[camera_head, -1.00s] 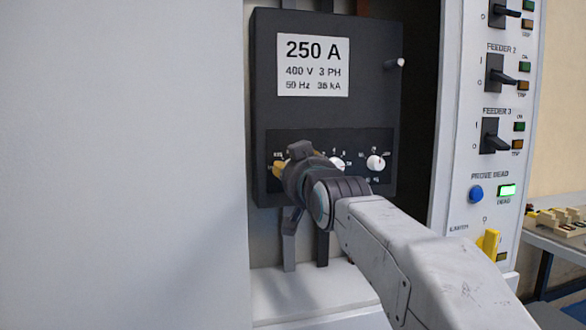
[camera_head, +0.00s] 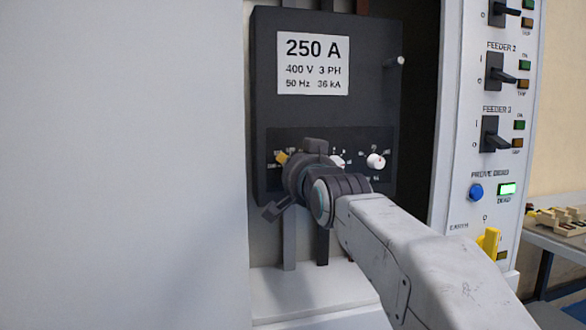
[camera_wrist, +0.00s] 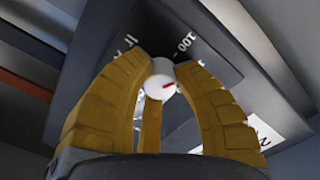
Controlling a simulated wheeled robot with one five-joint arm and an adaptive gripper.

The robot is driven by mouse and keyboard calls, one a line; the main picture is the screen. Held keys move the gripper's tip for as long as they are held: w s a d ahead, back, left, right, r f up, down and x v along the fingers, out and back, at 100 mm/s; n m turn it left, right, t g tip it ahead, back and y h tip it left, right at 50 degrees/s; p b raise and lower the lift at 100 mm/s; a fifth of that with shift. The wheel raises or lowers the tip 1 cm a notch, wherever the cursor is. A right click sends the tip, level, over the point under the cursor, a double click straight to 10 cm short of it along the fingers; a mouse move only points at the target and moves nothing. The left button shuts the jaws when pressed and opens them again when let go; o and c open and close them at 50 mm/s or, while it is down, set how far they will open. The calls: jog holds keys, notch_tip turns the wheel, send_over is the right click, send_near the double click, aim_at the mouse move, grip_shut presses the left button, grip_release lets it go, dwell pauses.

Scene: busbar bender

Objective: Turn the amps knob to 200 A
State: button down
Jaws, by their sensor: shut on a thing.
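My gripper (camera_wrist: 163,68) is shut on a white round knob (camera_wrist: 159,86) with a red pointer mark. Its yellow fingers lie on both sides of the knob in the wrist view. The marking "100" shows to the upper right of the knob, and lettering like "Ir" to the left. The exact setting cannot be read. In the head view my gripper (camera_head: 282,158) is at the left part of the dark breaker's (camera_head: 325,115) lower panel, and my wrist hides the held knob. The breaker's label (camera_head: 313,64) reads 250 A.
Two other white knobs (camera_head: 337,161) and (camera_head: 376,161) sit to the right on the panel, the nearer one partly covered by my wrist. A panel with feeder switches (camera_head: 495,134), a blue button (camera_head: 476,193) and a yellow handle (camera_head: 489,243) stands at the right.

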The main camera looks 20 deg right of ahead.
jog(key=m, duration=0.5)
jog(key=shift+r+m, duration=0.25)
jog(key=shift+m, duration=0.05)
jog(key=m, duration=0.5)
jog(key=shift+b, duration=0.3)
jog(key=m, duration=0.5)
jog(key=shift+f+m, duration=0.1)
jog(key=shift+m, duration=0.3)
jog(key=m, duration=0.4)
jog(key=shift+f+m, duration=0.1)
jog(key=shift+m, duration=0.3)
jog(key=shift+f, duration=0.1)
jog(key=c, duration=0.9)
grip_release()
jog(key=shift+c, duration=0.2)
jog(key=s, duration=1.2)
